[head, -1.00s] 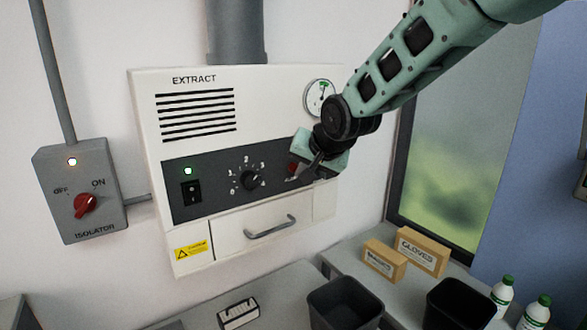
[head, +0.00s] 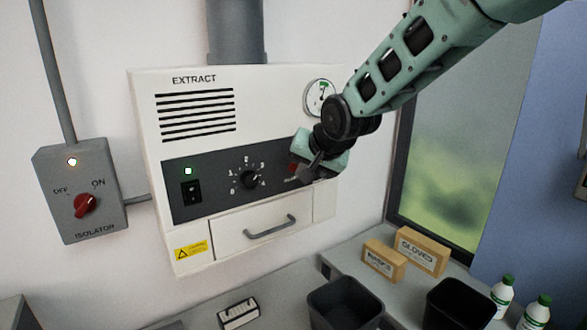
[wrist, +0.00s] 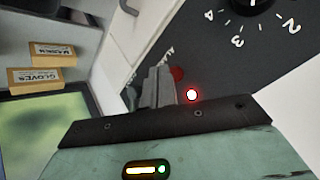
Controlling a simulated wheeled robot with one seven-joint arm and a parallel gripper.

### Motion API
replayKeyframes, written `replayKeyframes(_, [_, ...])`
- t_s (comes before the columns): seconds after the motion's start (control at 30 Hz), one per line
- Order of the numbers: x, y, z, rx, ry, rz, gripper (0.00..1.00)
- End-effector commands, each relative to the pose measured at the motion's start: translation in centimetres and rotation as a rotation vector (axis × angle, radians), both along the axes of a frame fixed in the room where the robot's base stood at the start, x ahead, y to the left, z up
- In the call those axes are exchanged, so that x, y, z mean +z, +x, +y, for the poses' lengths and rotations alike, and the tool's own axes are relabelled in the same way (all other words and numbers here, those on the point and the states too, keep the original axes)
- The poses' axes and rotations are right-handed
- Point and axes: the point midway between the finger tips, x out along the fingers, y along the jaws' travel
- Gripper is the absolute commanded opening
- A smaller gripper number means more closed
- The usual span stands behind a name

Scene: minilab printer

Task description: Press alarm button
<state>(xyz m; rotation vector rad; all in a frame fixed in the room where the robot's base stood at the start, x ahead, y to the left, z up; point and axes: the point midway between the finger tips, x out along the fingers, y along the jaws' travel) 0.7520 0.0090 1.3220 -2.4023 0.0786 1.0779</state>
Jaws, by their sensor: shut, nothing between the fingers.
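The extract unit (head: 200,140) on the wall has a dark control panel (head: 215,205). A red spot, apparently the alarm button (head: 293,168), shows at the panel's right end, partly hidden by my gripper (head: 303,181). In the wrist view a dark red round shape (wrist: 177,74) shows just beside my shut fingers (wrist: 158,85). A bright red-glowing lamp (wrist: 192,94) is lit near them. My gripper is empty, with its fingertips at the panel. I cannot tell whether they touch the button.
A dial (head: 250,180), a rocker switch (head: 191,193) and a drawer handle (head: 270,227) are on the unit. An isolator box (head: 80,190) hangs to the left. Below are black bins (head: 345,300), glove and mask boxes (head: 422,250) and white bottles (head: 502,292).

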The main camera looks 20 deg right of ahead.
Motion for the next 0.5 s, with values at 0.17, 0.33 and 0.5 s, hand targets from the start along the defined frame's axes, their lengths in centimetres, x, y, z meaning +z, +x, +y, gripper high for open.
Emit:
replayKeyframes(0.17, [0.00,0.00,0.00,0.000,0.000,0.000,0.00])
replayKeyframes(0.33, [0.00,0.17,0.05,0.000,0.000,0.000,0.00])
replayKeyframes(0.5, [-0.03,0.68,0.22,0.000,0.001,0.001,0.00])
